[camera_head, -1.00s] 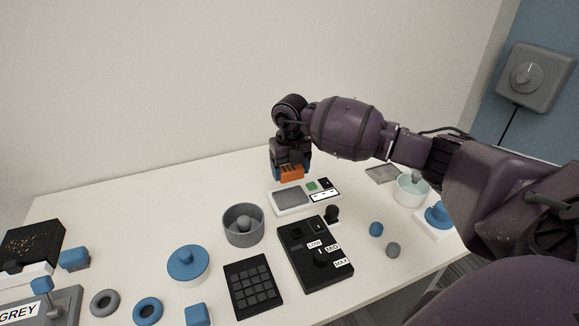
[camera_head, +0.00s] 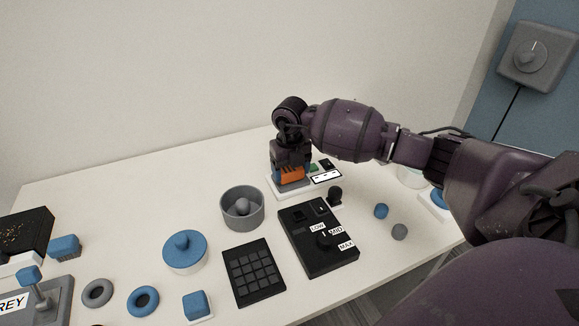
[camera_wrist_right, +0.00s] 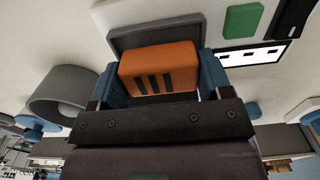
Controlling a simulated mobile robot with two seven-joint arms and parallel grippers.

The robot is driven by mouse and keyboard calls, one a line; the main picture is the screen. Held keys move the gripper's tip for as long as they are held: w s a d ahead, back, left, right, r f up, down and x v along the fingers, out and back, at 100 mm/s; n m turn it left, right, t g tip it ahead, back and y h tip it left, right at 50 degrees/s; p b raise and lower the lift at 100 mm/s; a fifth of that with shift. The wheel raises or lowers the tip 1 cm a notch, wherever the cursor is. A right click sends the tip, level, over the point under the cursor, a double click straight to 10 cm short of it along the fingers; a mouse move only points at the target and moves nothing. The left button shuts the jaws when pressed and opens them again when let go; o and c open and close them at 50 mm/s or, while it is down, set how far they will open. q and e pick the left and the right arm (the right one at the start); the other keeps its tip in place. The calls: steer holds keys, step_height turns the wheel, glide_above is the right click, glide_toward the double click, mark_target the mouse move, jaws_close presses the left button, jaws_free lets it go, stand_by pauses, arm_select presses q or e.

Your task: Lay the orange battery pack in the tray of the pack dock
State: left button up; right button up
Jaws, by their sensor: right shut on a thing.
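The orange battery pack (camera_head: 291,174) is held between the blue-tipped fingers of my right gripper (camera_head: 290,176). In the right wrist view the pack (camera_wrist_right: 160,66) shows dark stripes, and a blue finger stands at each side of it. The white pack dock (camera_head: 277,191) is beneath, with its grey tray (camera_wrist_right: 122,42) showing behind the pack in the right wrist view. The pack is over or in the tray; I cannot tell whether it touches the floor of the tray. The dock's green block (camera_wrist_right: 243,20) shows beside the tray. My left gripper is not in view.
A grey bowl (camera_head: 228,218) with a ball inside stands left of the dock. A black panel (camera_head: 309,250) with a knob and labels lies in front, and a black keypad (camera_head: 239,283) beside it. A blue lidded pot (camera_head: 187,255) and rings are further left.

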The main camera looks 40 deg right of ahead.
steer(key=shift+r, duration=0.1)
steer(key=o, duration=1)
steer(key=shift+o, duration=0.2)
step_height(320, 180, up, 9)
steer(key=shift+r+p, duration=0.1)
steer(key=shift+p, duration=0.6)
steer(key=shift+r, duration=0.8)
